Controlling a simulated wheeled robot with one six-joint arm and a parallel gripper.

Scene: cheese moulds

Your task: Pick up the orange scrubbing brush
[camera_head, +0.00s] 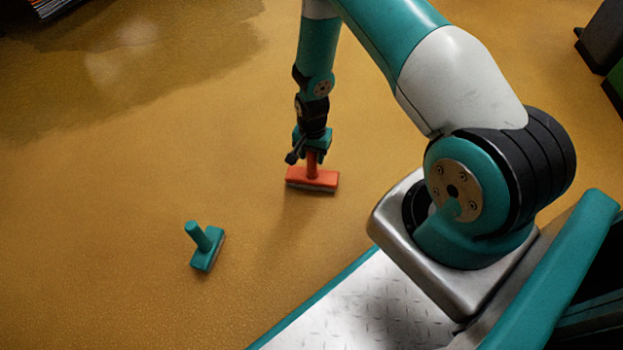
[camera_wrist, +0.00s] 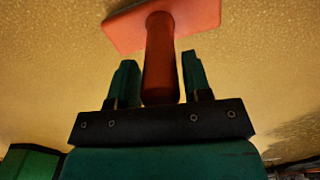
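The orange scrubbing brush (camera_head: 312,181) is below my gripper (camera_head: 311,150) in the head view, its block low and its handle pointing up. In the wrist view the brush's orange handle (camera_wrist: 159,60) stands between the two teal fingers of my gripper (camera_wrist: 158,72). A narrow gap shows on each side of the handle, so the fingers look open around it. The brush appears to rest on the floor, though its underside contact is hard to see.
A teal brush (camera_head: 207,247) stands on the yellow-brown floor (camera_head: 110,180) to the lower left, apart from the orange one. Dark and green objects (camera_head: 606,45) stand at the upper right edge.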

